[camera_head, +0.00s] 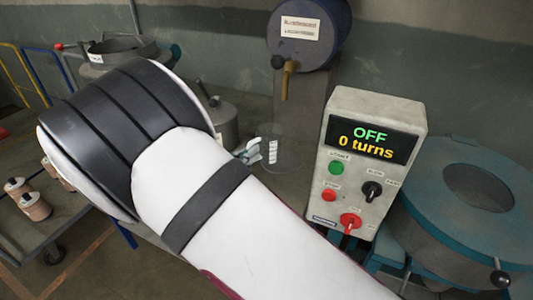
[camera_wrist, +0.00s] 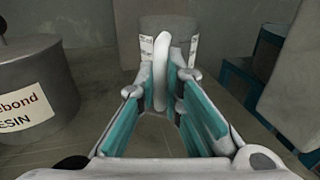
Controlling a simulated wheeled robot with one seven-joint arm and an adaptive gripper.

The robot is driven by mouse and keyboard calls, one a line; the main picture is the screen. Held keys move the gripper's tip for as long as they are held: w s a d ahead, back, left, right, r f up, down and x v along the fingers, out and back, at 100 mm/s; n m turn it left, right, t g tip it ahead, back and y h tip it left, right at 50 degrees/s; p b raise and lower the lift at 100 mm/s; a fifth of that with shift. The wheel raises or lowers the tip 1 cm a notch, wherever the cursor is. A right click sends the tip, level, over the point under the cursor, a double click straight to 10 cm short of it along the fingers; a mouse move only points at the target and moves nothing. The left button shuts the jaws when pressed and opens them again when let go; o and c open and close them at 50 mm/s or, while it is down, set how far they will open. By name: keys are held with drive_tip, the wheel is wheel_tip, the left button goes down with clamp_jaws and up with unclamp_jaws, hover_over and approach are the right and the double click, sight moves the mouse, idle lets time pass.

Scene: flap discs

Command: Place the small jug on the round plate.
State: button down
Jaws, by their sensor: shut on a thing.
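The small jug (camera_head: 272,152) is clear, with a white label strip, and stands out faintly against the grey background in the head view. In the wrist view, the jug (camera_wrist: 180,52) is straight ahead, its pale upright handle (camera_wrist: 161,65) between my fingers. My gripper (camera_wrist: 162,88) has teal-lined fingers and is shut on this handle. In the head view, my gripper (camera_head: 247,152) is small and partly hidden behind my arm. I cannot tell whether the jug's base touches anything. I cannot clearly pick out the round plate in either view.
A grey resin can (camera_wrist: 38,88) stands close on the left. A blue drum with a brass tap (camera_head: 308,35) is behind the jug. A control box (camera_head: 370,165) reads OFF, 0 turns. A round teal machine (camera_head: 455,215) stands at right, a cart (camera_head: 60,225) at left.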

sight(264, 154)
drive_tip(key=x, duration=0.5)
drive_tip(key=shift+w+d+f, duration=0.1)
drive_tip(key=shift+d+f, duration=0.1)
drive_tip(key=shift+f, duration=0.05)
drive_tip(key=shift+w+d+f, duration=0.15)
drive_tip(key=shift+w+f, duration=0.05)
drive_tip(key=shift+f, duration=0.7)
drive_tip(key=shift+w+d+f, duration=0.15)
drive_tip(key=shift+w+f, duration=0.05)
drive_tip(key=shift+f, duration=0.7)
drive_tip(key=shift+f, duration=0.1)
drive_tip(key=shift+f, duration=0.1)
drive_tip(key=c, duration=1.7)
unclamp_jaws()
drive_tip(key=shift+s+a, duration=0.1)
drive_tip(key=v, duration=1.1)
drive_tip(key=shift+s+a+r, duration=0.25)
drive_tip(key=shift+s, duration=0.05)
